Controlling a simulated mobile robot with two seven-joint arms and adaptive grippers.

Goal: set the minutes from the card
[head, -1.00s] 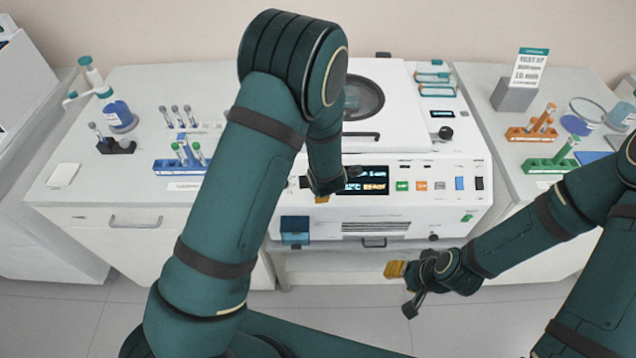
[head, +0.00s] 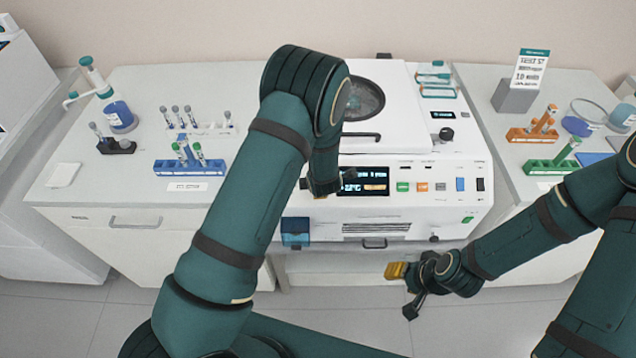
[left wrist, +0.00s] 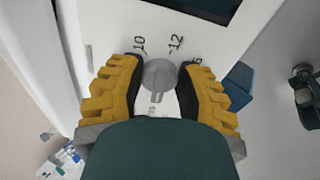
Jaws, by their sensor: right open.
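In the left wrist view, a grey round knob (left wrist: 158,75) with a pale pointer mark sits on the white front panel. Printed marks 10, 12 and 6 stand around it. The yellow fingers of my left gripper (left wrist: 160,72) close in on both its sides. In the head view my left arm hides the knob. The white machine (head: 410,130) has a dark display (head: 375,180) with lit text, partly covered by my left gripper (head: 322,192). The card (head: 530,69) stands at the back right; its small text shows a 10. My right gripper (head: 400,285) is open and empty before the machine.
A blue tube rack (head: 188,168) and a bottle (head: 121,117) stand on the left bench. An orange rack (head: 532,134) and a green rack (head: 550,166) stand on the right bench. Coloured buttons line the panel right of the display.

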